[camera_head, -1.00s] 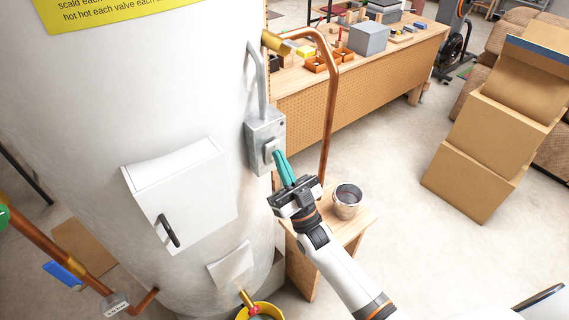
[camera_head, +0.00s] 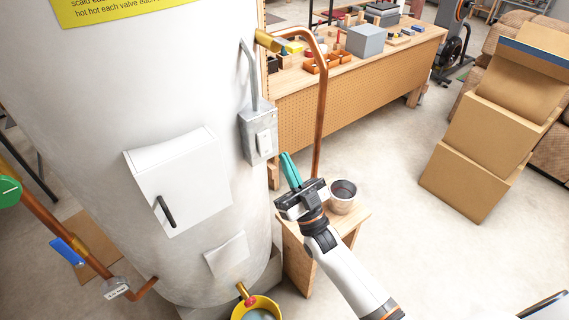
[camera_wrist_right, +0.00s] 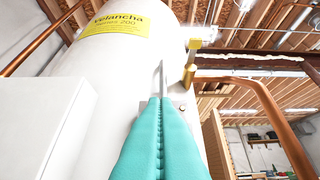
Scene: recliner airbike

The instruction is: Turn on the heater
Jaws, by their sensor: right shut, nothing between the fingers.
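The heater (camera_head: 90,100) is a large white tank at the left of the head view; it also shows in the right wrist view (camera_wrist_right: 100,65). A grey metal switch box (camera_head: 251,131) with a light switch plate (camera_head: 264,143) is fixed to its right side, under a grey conduit. My right gripper (camera_head: 286,156) has teal fingers and is shut and empty. Its tips are right of and slightly below the switch, apart from it. In the right wrist view the shut fingers (camera_wrist_right: 160,105) point up the tank and hide most of the box. My left gripper is not in view.
A copper pipe (camera_head: 321,100) runs down just right of the box. A small wooden stand with a metal bucket (camera_head: 342,197) is below. A white panel with a black handle (camera_head: 166,211) is on the tank. Cardboard boxes (camera_head: 475,140) stand at right.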

